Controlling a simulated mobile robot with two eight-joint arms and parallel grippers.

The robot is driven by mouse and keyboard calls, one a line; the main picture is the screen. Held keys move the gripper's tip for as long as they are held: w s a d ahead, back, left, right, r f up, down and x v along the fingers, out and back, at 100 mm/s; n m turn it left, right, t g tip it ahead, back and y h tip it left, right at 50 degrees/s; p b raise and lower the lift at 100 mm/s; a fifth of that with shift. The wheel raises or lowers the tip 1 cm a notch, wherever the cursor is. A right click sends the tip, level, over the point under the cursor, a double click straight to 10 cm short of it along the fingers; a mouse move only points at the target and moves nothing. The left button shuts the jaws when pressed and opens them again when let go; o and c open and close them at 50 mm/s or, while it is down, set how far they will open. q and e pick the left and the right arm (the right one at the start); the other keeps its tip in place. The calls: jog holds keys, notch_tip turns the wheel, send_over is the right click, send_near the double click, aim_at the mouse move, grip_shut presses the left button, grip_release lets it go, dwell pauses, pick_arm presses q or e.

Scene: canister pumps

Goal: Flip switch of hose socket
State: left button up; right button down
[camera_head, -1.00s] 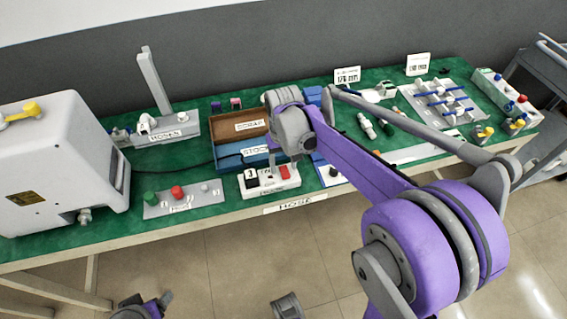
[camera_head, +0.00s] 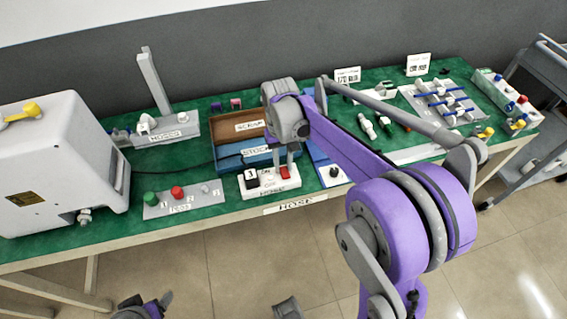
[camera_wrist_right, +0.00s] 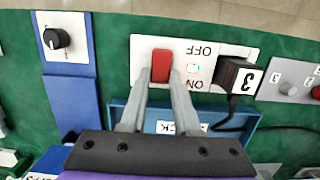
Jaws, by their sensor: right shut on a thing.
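The hose socket is a white block (camera_head: 292,197) at the front of the bench, marked ON and OFF. It also shows in the right wrist view (camera_wrist_right: 143,50). Its red rocker switch (camera_wrist_right: 161,66) is at the end away from the plug; it also shows in the head view (camera_head: 284,172). A black plug numbered 3 (camera_wrist_right: 236,76) is seated in the socket, with its cord running off. My right gripper (camera_wrist_right: 161,84) is closed on the red switch, one finger at each side. In the head view my right gripper (camera_head: 283,163) reaches down to the switch.
A blue stock tray (camera_head: 232,162) and a brown scrap tray (camera_head: 226,142) lie behind the socket. A blue panel with a black knob (camera_wrist_right: 57,38) is beside it. A grey button panel (camera_head: 155,209) is at the left. The bench's front edge is close.

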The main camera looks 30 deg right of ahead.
aim_at(282, 166)
jog(key=c, duration=0.6)
grip_release()
jog(key=shift+c, duration=0.2)
notch_tip(282, 166, up, 11)
jog(key=w+p, duration=0.1)
jog(key=shift+w+d+f, duration=0.15)
jog(key=shift+w+d, duration=0.05)
jog(key=shift+w, duration=0.15)
jog(key=s+a+f+n+t+p, duration=0.1)
jog(key=s+a+t+p, duration=0.2)
jog(key=s, duration=0.6)
jog(key=s+a+f+n+t+p, duration=0.1)
jog(key=s+a+t+p, duration=0.3)
jog(key=s, duration=0.5)
jog(key=shift+s+a+f+n, duration=0.15)
jog(key=shift+a+f+n, duration=0.05)
jog(key=shift+n, duration=0.2)
